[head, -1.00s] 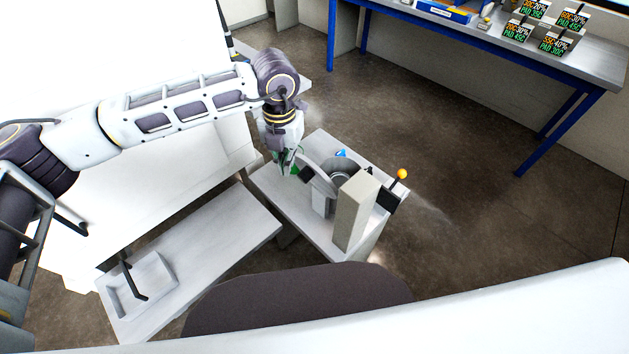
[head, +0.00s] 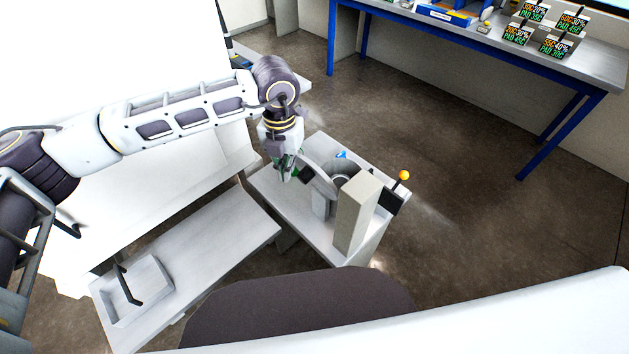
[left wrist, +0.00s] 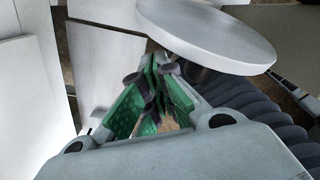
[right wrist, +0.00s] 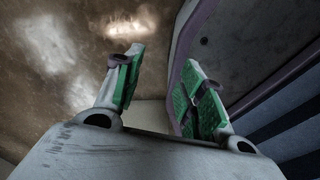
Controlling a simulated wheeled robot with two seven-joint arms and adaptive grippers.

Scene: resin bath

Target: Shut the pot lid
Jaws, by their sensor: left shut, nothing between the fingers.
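The pot (head: 343,168) is a grey round vessel on a small pale table (head: 275,193). Its lid (head: 318,181) is raised, tilted up at the pot's left side, so the pot's mouth shows open. In the left wrist view the lid (left wrist: 207,33) is a large pale grey disc just beyond the fingers. My left gripper (head: 286,172) is shut and empty beside the lid's left, outer face; I cannot tell whether it touches. Its green-padded fingers (left wrist: 158,88) show close together in the left wrist view. My right gripper (right wrist: 160,85) is open and empty, away from the pot.
A tall beige block (head: 355,213) stands in front of the pot. A dark box with an orange-knobbed lever (head: 403,176) is at its right. A low bench (head: 205,250) with a tray (head: 112,301) lies at lower left. A blue-legged table (head: 480,55) stands behind.

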